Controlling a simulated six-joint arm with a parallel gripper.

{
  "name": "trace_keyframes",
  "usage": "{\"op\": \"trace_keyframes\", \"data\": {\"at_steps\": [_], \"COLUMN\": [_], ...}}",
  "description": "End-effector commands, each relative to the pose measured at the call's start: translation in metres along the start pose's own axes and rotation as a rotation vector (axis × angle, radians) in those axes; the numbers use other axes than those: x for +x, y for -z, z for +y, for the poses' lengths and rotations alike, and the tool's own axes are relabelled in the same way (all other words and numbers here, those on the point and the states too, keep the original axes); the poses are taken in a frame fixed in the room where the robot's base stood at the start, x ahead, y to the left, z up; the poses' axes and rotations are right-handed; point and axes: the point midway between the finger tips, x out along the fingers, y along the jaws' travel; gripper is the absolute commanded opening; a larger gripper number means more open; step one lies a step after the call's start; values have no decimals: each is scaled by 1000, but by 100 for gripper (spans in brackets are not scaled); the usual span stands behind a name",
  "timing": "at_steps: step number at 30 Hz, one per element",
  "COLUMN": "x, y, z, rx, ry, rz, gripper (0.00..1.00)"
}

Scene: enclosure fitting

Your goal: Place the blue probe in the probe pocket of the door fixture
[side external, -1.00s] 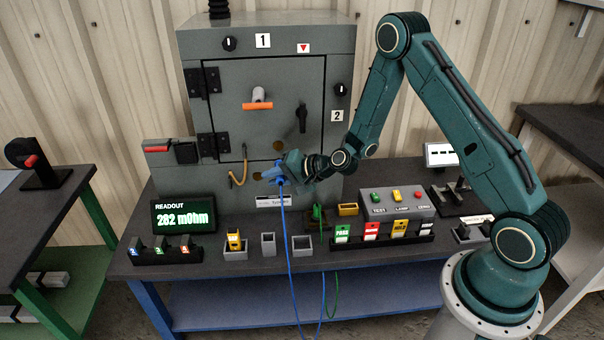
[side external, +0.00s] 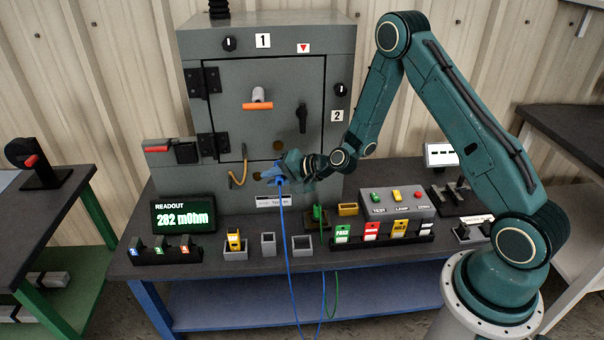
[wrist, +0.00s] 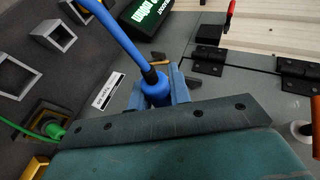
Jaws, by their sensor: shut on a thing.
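The blue probe (wrist: 155,91), with its blue cable, is gripped between the fingers of my gripper (wrist: 161,82) in the wrist view. In the side view my gripper (side external: 281,172) holds it in front of the lower door of the grey enclosure, above the bench. The cable (side external: 288,255) hangs down past the bench's front edge. The closed door (side external: 235,115) has an orange-tipped handle and a black latch. I cannot tell which opening is the probe pocket. The probe's tip is hidden.
A green probe (side external: 317,214) sits in a holder on the bench. Two empty grey pockets (side external: 268,244) (side external: 303,246) stand near the front edge. Tagged blocks (side external: 384,232) and a button box (side external: 397,203) are to the right. The readout (side external: 184,216) is at left.

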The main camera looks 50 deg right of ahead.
Motion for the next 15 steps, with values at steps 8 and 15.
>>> {"op": "trace_keyframes", "data": {"at_steps": [8, 15], "x": [4, 9], "y": [-3, -8], "z": [-5, -10], "rx": [119, 312], "ry": [-45, -105], "rz": [-17, -48], "gripper": [0, 0]}}
